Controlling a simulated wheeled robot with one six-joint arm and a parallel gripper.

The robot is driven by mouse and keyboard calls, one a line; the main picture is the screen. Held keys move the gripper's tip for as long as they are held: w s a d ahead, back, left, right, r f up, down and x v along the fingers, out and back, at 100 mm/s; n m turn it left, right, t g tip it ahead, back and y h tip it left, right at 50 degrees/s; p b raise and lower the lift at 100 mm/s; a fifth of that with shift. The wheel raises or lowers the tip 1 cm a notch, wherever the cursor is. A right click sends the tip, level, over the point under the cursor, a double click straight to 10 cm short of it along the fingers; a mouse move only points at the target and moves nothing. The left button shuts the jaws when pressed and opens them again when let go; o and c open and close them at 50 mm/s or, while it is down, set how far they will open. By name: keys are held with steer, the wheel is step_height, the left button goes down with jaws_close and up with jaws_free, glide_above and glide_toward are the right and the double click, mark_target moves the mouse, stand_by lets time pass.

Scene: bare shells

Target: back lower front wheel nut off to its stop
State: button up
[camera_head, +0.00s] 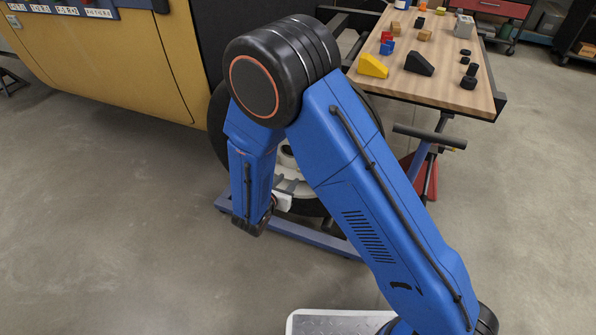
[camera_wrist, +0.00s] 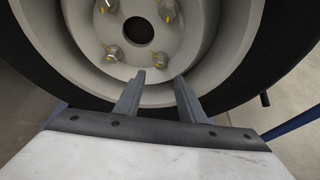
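The wheel (camera_wrist: 193,38) fills the upper wrist view, with a pale rim, a dark centre hole and a black tyre. Several metal nuts with yellow marks sit around the hole. The lower right nut (camera_wrist: 159,59) lies just beyond the gap between my fingertips; the lower left nut (camera_wrist: 113,54) is left of them. My gripper (camera_wrist: 159,79) is open, its two grey fingers apart with nothing between them. I cannot tell whether either finger touches the wheel. In the head view my arm hides most of the wheel (camera_head: 216,128), and the nuts cannot be made out.
A yellow vehicle body (camera_head: 110,55) is at the upper left. A blue stand base (camera_head: 318,238) lies low by the wheel. A wooden bench (camera_head: 450,92) with blocks and dark round parts stands at the right. The floor at the left is clear.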

mark_target(299, 170)
steer(key=x, duration=1.1)
jaws_close()
